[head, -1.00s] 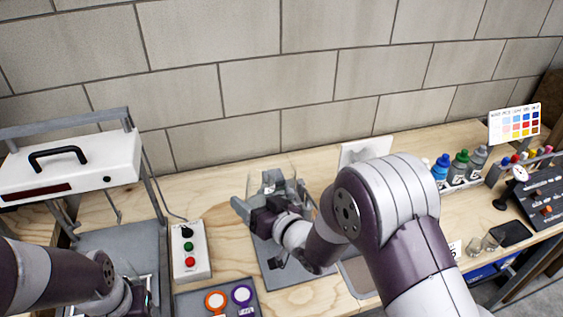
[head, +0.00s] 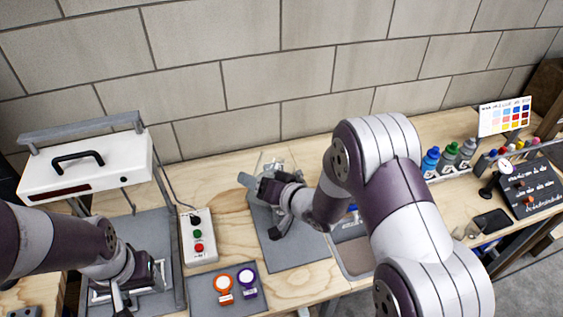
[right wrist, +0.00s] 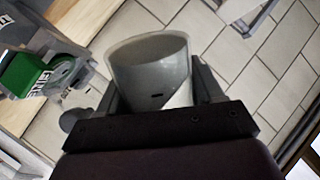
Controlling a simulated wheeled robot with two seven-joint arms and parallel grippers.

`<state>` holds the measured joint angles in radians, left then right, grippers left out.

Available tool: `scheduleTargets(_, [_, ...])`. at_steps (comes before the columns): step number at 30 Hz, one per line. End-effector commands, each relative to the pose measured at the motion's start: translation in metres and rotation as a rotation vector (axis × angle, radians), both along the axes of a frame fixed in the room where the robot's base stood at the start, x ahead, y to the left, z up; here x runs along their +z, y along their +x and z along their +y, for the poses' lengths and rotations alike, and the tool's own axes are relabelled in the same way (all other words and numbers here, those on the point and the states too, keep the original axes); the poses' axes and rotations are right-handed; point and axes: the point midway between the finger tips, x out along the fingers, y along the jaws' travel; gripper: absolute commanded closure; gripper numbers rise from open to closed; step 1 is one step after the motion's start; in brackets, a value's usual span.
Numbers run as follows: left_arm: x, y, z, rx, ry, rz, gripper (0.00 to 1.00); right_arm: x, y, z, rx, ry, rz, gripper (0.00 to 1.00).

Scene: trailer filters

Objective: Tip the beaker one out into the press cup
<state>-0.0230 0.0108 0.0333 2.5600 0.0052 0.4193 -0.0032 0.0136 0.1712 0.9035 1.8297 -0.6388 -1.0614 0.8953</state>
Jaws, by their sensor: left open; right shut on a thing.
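My right gripper (head: 262,180) is shut on a beaker, above the grey mat (head: 300,252) in the head view. In the right wrist view the beaker (right wrist: 150,72) is greyish and translucent between the fingers, its wide rim facing the camera. I cannot tell what is in it. In the head view the beaker and the press cup cannot be told apart; a clear, glassy shape (head: 278,164) shows just behind the gripper. My left gripper (head: 142,284) is open at the press base on the left, partly hidden by its own wrist.
The white press head (head: 85,175) with a black handle stands at the left. A button box (head: 198,238) and a tray (head: 205,299) with orange and purple rings lie between press and mat. Bottles (head: 449,156), a colour chart (head: 504,117) and a control panel (head: 530,186) are at the right.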

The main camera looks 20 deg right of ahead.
Motion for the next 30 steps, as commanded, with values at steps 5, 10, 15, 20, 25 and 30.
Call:
scheduleTargets(5, [0.003,0.0,0.0,0.0,0.0,0.0,0.38,0.0,0.0,0.0,0.0,0.016,0.014,0.72])
scheduleTargets(10, [0.005,0.0,0.0,0.0,0.0,0.0,0.38,-0.001,0.0,0.001,0.0,0.03,0.032,0.72])
scheduleTargets(15, [0.007,0.0,0.0,0.0,0.0,0.0,0.38,-0.001,-0.001,0.001,0.0,0.045,0.049,0.72])
scheduleTargets(20, [0.009,0.0,0.0,0.0,0.0,0.0,0.38,-0.001,-0.001,0.001,-0.001,0.061,0.065,0.72])
scheduleTargets(25, [0.011,0.0,0.0,0.0,0.0,0.0,0.38,-0.002,-0.002,0.002,-0.001,0.076,0.082,0.72])
scheduleTargets(30, [0.012,0.0,0.0,0.0,0.0,0.0,0.38,-0.003,-0.002,0.002,-0.001,0.091,0.099,0.72])
